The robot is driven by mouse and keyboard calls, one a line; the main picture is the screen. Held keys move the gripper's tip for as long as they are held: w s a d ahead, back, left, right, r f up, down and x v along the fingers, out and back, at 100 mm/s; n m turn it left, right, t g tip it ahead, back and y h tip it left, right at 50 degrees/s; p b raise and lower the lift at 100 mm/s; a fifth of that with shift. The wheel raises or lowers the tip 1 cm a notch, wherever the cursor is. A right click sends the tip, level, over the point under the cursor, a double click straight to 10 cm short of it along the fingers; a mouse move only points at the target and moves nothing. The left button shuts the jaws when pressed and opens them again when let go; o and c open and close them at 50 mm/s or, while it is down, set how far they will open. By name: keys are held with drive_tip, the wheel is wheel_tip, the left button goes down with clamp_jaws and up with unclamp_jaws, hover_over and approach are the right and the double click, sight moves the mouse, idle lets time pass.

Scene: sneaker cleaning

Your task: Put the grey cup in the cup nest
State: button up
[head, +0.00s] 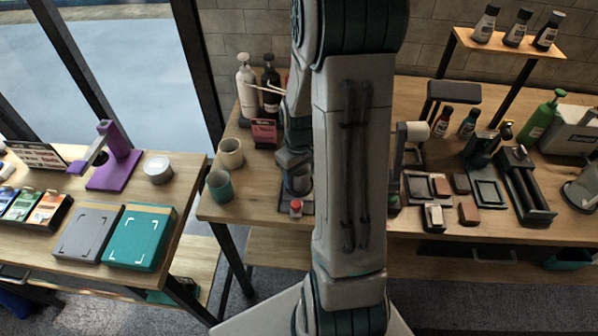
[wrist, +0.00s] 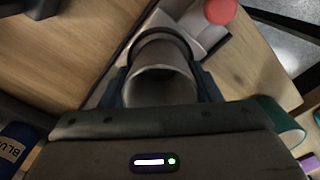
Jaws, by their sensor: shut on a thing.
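The grey cup (wrist: 160,86) is between the two fingers of my gripper (wrist: 162,78) in the wrist view, with its open rim facing the camera. My gripper is shut on it. In the head view the grey cup (head: 301,185) is partly hidden by my arm, low over the left part of the wooden table. Below it is a dark-edged flat base (head: 283,206) with a red knob (head: 296,206), possibly the cup nest. The knob also shows in the wrist view (wrist: 220,10). I cannot tell whether the cup touches the base.
A cream cup (head: 230,153) and a teal cup (head: 219,186) stand left of my gripper. Pump bottles (head: 246,84) and a pink-and-dark card (head: 264,133) stand behind. My arm hides the middle of the table. The front left table edge is close.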

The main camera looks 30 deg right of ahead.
drive_tip(key=shift+f, duration=0.15)
drive_tip(key=o, duration=0.9)
drive_tip(key=shift+o, duration=0.2)
wheel_tip(320, 180, up, 12)
drive_tip(key=s+a+r+m+t, duration=0.2)
drive_tip(key=s+a+r, duration=0.5)
drive_tip(key=s+a, duration=0.5)
drive_tip(key=shift+s+r+t, duration=0.4)
drive_tip(key=shift+t, duration=0.2)
